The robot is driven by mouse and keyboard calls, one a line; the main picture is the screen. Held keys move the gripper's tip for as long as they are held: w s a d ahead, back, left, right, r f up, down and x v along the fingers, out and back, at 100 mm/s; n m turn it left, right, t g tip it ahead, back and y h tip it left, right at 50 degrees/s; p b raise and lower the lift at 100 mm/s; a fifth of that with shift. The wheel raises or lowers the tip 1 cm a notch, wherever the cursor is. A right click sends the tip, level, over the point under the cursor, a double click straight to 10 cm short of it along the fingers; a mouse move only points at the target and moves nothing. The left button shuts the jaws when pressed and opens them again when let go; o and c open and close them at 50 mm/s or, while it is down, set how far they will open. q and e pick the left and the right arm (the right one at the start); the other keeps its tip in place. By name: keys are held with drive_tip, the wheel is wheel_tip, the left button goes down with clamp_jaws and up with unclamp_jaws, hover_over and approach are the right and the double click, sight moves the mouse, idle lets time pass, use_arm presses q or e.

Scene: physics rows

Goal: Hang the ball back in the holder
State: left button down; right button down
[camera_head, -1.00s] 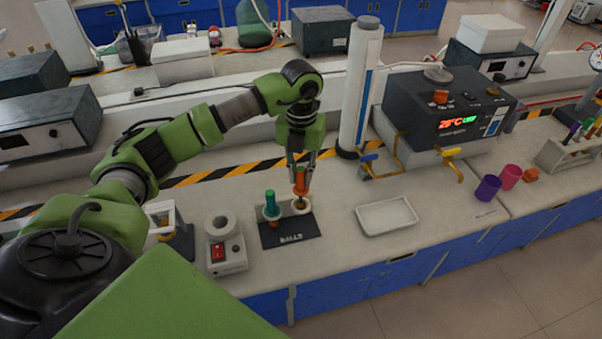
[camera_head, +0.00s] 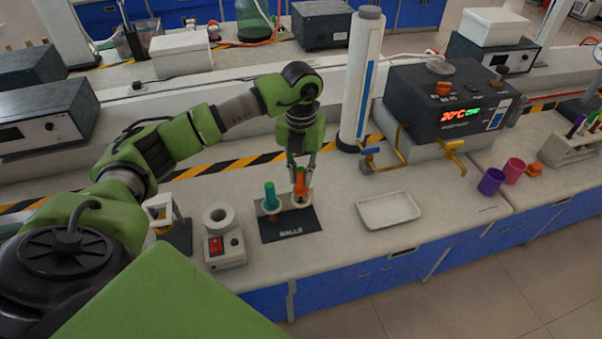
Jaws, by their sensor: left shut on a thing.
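The holder (camera_head: 290,233) is a dark plate marked BALLS with two light ring-shaped places on it. A teal-handled piece (camera_head: 270,196) stands in its left place, with a small orange-brown part low beneath it. My left gripper (camera_head: 301,173) points down over the right place. It is shut on an orange handle (camera_head: 300,183), which is upright at the right ring. A ball under the orange handle is too small and hidden to make out, and I cannot tell whether the piece rests in the ring. My right gripper is not in view.
A white heater with a red switch (camera_head: 225,245) and a small stand (camera_head: 170,225) are left of the holder. A white tray (camera_head: 389,210) lies to the right. A tall white cylinder (camera_head: 361,85) stands behind. Purple and pink cups (camera_head: 490,182) are farther right.

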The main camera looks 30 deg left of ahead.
use_arm(q)
drive_tip(key=shift+f+b, duration=1)
drive_tip(key=shift+f, duration=0.35)
drive_tip(key=c, duration=1.4)
unclamp_jaws()
drive_tip(key=shift+c, duration=0.2)
drive_tip(key=shift+r+p, duration=2.4)
drive_tip(key=shift+r, duration=1.15)
